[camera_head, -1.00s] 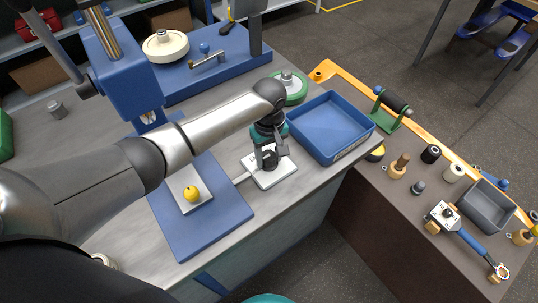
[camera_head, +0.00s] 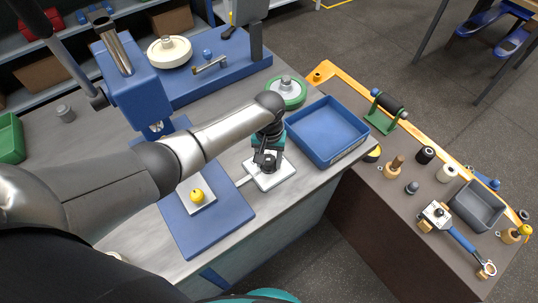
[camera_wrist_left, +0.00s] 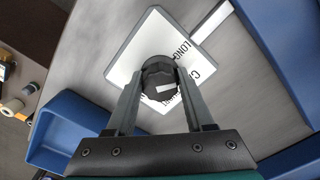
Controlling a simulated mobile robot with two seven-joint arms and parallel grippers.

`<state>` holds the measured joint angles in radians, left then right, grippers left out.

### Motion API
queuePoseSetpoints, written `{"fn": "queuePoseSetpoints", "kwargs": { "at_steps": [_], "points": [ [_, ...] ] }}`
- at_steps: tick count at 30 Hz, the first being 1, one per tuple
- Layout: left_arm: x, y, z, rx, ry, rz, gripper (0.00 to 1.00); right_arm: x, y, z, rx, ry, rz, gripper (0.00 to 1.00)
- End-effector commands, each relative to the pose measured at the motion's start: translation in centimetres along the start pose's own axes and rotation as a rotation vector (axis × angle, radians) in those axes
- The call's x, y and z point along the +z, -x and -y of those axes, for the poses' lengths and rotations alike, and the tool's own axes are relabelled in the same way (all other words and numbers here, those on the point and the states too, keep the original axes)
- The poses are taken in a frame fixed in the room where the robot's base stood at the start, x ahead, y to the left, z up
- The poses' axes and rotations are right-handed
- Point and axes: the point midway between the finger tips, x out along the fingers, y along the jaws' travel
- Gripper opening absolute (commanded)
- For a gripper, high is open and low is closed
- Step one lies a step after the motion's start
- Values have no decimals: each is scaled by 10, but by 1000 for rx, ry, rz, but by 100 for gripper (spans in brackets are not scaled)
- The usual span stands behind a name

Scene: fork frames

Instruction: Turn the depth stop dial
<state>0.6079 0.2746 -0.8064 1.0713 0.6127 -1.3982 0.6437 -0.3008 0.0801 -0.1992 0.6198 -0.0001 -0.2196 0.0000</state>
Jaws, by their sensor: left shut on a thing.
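The depth stop dial (camera_wrist_left: 158,77) is a dark round knob with a pale marker on its top. It stands on a white square plate (camera_wrist_left: 140,52) with black lettering, partly covered by the dial and fingers. My left gripper (camera_wrist_left: 160,88) is shut on the dial, with one finger on each side of it. In the head view my left gripper (camera_head: 268,160) points down over the white plate (camera_head: 278,181), and the dial is mostly hidden by it. My right gripper is not in view.
A blue tray (camera_head: 345,152) stands just right of the gripper. A blue drill press base (camera_head: 228,229) with a yellow ball (camera_head: 197,196) on a pale plate lies to the left. A green-rimmed wheel (camera_head: 288,88) is behind. A brown side table (camera_head: 390,237) holds several tools.

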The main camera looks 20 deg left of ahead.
Motion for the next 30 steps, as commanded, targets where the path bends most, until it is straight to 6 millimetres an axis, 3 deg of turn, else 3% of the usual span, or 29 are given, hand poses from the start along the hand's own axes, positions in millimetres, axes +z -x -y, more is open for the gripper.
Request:
{"fn": "queuePoseSetpoints", "kwargs": {
  "at_steps": [12,30],
  "points": [
    [0,1,1,0,-393,1,0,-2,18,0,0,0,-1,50],
    [-2,0,2,0,-964,-1,0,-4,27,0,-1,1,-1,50]
  ]
}}
